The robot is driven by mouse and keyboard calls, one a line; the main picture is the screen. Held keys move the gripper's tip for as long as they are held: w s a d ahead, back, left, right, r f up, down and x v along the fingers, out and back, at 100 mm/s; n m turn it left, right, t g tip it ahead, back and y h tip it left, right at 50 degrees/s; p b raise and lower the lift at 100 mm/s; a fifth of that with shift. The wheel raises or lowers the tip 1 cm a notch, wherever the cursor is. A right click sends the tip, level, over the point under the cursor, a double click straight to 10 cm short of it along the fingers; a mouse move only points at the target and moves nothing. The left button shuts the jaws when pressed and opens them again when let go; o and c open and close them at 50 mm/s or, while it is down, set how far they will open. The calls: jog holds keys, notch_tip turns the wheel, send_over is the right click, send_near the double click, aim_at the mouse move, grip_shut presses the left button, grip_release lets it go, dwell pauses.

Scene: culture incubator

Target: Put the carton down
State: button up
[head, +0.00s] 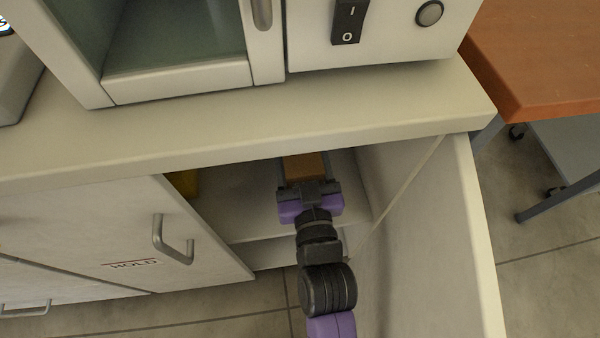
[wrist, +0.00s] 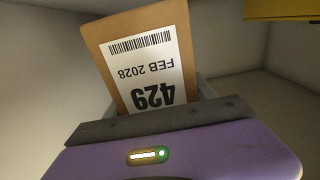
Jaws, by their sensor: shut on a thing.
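The carton (head: 305,167) is brown and sits between the fingers of my gripper (head: 308,172), inside the open cupboard under the counter. In the wrist view the carton (wrist: 106,33) shows a white label with a barcode, "FEB 2028" and "429", which reads upside down. My gripper is shut on the carton. The lower part of the carton is hidden behind the gripper body in the wrist view. I cannot tell whether the carton touches the shelf (head: 255,215).
A yellow thing (head: 184,182) is at the cupboard's left, also in the wrist view (wrist: 282,9) at upper right. The open door (head: 430,235) stands right of my arm; a door marked "HOLD" (head: 120,235) is at left. The counter (head: 250,130) overhangs the opening.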

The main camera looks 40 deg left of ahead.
jog(key=shift+f+b, duration=1.35)
jog(key=shift+f, duration=1.5)
jog(key=shift+f, duration=0.2)
jog(key=o, duration=1.6)
jog(key=shift+r, duration=0.2)
jog(key=p+v, duration=0.1)
jog(key=v, duration=1.1)
jog(key=shift+p, duration=0.4)
jog(key=shift+s+a, duration=0.1)
jog(key=shift+s, duration=0.05)
